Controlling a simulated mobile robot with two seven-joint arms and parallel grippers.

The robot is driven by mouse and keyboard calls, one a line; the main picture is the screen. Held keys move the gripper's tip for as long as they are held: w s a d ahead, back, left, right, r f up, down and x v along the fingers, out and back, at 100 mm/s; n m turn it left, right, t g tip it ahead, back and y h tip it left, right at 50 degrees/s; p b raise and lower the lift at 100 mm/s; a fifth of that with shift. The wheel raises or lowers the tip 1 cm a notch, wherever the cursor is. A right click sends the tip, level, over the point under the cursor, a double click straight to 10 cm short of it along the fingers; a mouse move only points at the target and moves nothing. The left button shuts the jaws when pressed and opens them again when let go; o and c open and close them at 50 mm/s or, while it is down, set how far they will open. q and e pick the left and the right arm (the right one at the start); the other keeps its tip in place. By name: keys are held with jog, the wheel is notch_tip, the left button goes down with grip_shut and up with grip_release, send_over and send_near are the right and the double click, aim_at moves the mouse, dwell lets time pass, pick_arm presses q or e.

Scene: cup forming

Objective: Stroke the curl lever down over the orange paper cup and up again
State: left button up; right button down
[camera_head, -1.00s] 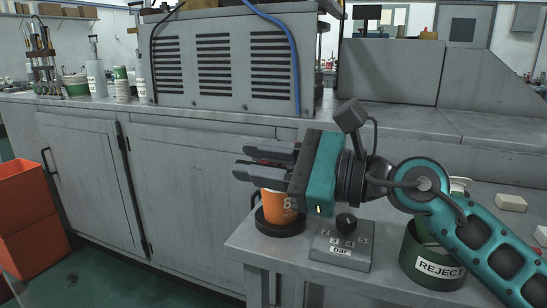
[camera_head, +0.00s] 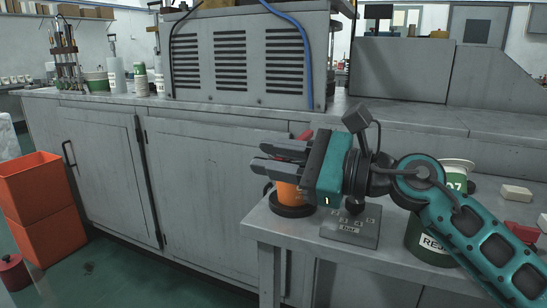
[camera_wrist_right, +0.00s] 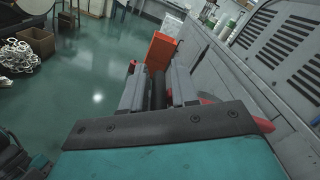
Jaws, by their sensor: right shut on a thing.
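The orange paper cup (camera_head: 288,196) stands upright on a black round base (camera_head: 292,211) at the bench's near left corner. My right gripper (camera_head: 264,157) is above the cup in the head view and hides its top. In the wrist view, the right gripper (camera_wrist_right: 158,92) is shut on a dark rod-shaped grip (camera_wrist_right: 158,90), which appears to be the curl lever's handle. A red part (camera_head: 303,136) shows just behind the gripper in the head view. The rest of the lever is hidden.
A louvred grey cabinet (camera_head: 250,60) stands behind. Orange crates (camera_head: 40,190) are on the floor at left.

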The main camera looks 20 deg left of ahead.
jog(key=shift+w+f, duration=0.2)
jog(key=shift+f, duration=0.65)
jog(key=c, duration=1.1)
grip_release()
jog(key=shift+d, duration=0.2)
pick_arm(q)
jog(key=shift+s+a+p, duration=0.1)
jog(key=shift+a+p, duration=0.05)
jog(key=shift+p, duration=0.35)
pick_arm(e)
jog(key=d+r, duration=0.1)
jog(key=d, duration=1.1)
jog(key=shift+s+d, duration=0.25)
jog(key=shift+d, duration=0.05)
